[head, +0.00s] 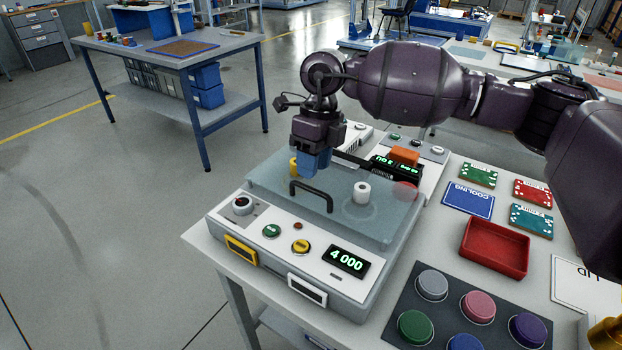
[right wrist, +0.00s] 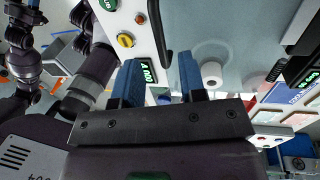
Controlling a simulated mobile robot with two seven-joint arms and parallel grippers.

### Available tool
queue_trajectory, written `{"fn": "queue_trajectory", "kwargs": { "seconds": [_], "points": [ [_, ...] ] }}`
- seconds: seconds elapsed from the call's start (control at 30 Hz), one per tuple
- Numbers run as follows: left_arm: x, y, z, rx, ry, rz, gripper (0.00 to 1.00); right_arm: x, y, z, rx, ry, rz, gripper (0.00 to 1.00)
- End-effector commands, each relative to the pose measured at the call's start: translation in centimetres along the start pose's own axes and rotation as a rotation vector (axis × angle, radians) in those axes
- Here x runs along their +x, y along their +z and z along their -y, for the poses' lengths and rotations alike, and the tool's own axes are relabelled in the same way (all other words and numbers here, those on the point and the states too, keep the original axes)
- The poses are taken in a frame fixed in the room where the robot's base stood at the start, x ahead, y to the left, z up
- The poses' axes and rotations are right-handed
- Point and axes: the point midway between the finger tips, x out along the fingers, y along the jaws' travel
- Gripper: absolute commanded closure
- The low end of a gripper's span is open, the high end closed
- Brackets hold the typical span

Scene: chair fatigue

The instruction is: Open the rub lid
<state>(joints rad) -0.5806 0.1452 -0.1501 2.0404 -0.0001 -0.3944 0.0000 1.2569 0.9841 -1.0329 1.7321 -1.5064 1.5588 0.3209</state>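The clear lid (head: 268,171) lies flat and closed over the rub machine. Its dark bar handle (head: 311,193) stands near the front edge; it also shows in the right wrist view (right wrist: 157,30). A white roll-like cylinder (head: 361,192) shows at the lid, also in the right wrist view (right wrist: 212,73). My right gripper (head: 314,163) is just behind and above the handle, pointing down. Its two blue fingers (right wrist: 160,78) are apart with nothing between them. The handle is beyond the fingertips, not between them. My left gripper does not show clearly in either view.
A red tray (head: 495,248) and a dark pad with coloured discs (head: 464,310) lie to the right. Open floor is at left.

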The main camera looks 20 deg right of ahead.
Motion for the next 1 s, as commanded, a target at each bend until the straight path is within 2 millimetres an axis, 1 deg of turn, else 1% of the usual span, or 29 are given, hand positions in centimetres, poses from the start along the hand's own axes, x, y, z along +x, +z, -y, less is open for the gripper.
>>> {"fn": "queue_trajectory", "kwargs": {
  "seconds": [0.03,0.1,0.3,0.43,0.67,0.77,0.93,1.0],
  "points": [
    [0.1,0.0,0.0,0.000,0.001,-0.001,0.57,0.9,-0.1,0.0,0.000,0.002,-0.003,0.62],
    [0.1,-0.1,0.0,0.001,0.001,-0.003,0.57,1.9,-0.1,0.0,0.000,0.002,-0.002,0.62],
    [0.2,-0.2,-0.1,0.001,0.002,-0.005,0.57,3.5,0.0,0.0,-0.001,0.001,-0.001,0.62],
    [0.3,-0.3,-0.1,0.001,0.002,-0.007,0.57,3.9,0.0,0.0,-0.001,0.001,0.001,0.62],
    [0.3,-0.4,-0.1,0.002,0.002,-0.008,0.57,3.9,0.0,0.0,-0.001,0.000,0.001,0.62],
    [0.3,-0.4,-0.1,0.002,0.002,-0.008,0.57,3.9,0.0,0.0,-0.001,0.000,0.001,0.74],
    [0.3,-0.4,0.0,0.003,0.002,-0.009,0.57,3.9,0.0,0.0,-0.001,0.000,0.001,1.00],
    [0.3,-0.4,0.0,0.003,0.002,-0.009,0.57,3.9,0.0,0.0,-0.001,0.000,0.001,1.00]
  ]
}}
